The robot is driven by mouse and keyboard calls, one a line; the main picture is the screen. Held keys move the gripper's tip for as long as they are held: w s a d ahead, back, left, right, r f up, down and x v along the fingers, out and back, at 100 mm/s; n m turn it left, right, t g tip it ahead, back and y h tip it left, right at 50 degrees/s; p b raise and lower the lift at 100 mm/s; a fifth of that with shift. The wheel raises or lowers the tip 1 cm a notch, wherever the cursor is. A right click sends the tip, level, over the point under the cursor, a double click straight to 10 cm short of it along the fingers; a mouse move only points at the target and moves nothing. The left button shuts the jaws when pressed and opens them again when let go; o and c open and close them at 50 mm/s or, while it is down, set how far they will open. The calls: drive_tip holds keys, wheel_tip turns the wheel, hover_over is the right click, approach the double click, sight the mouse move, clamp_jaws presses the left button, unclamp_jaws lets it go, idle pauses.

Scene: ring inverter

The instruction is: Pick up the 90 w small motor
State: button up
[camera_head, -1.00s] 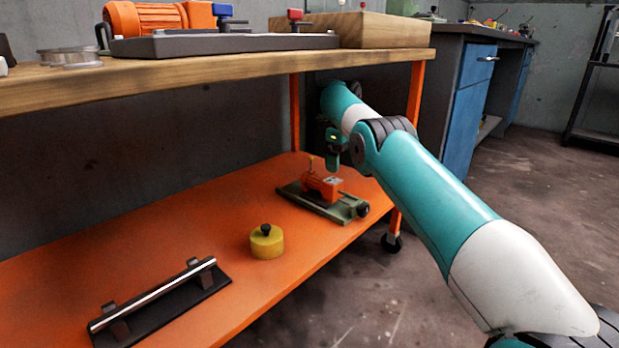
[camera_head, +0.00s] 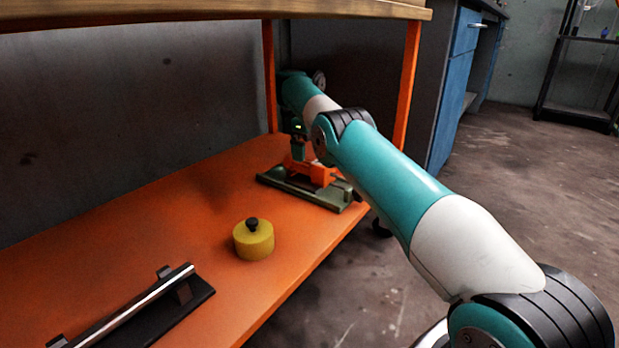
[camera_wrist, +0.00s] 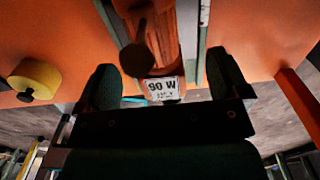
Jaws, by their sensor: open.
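The small orange motor (camera_head: 322,174) sits on a green base plate (camera_head: 325,199) on the orange lower shelf. In the wrist view the orange motor (camera_wrist: 164,55) carries a white label reading "90 W". My gripper (camera_wrist: 165,85) is open, with one dark finger on each side of the labelled end and visible gaps. I cannot tell how deep the fingers reach. In the head view my gripper (camera_head: 299,150) is low at the motor's left part, and my arm hides some of the motor.
A yellow cylinder with a black knob (camera_head: 253,239) stands nearer on the lower shelf (camera_head: 150,240). A black plate with a silver bar (camera_head: 150,310) lies at the front left. The wooden upper shelf (camera_head: 180,18) is overhead, and an orange post (camera_head: 407,85) stands beside my arm.

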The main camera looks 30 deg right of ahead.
sight(311, 159)
drive_tip(key=f+b, duration=0.2)
drive_tip(key=s+f+b, duration=0.1)
drive_tip(key=f+b, duration=0.1)
drive_tip(key=b, duration=0.1)
drive_tip(key=shift+f, duration=0.2)
drive_tip(key=shift+f+b, duration=0.4)
drive_tip(key=shift+f, duration=0.05)
drive_tip(key=shift+r, duration=0.1)
clamp_jaws()
drive_tip(key=shift+r, duration=0.1)
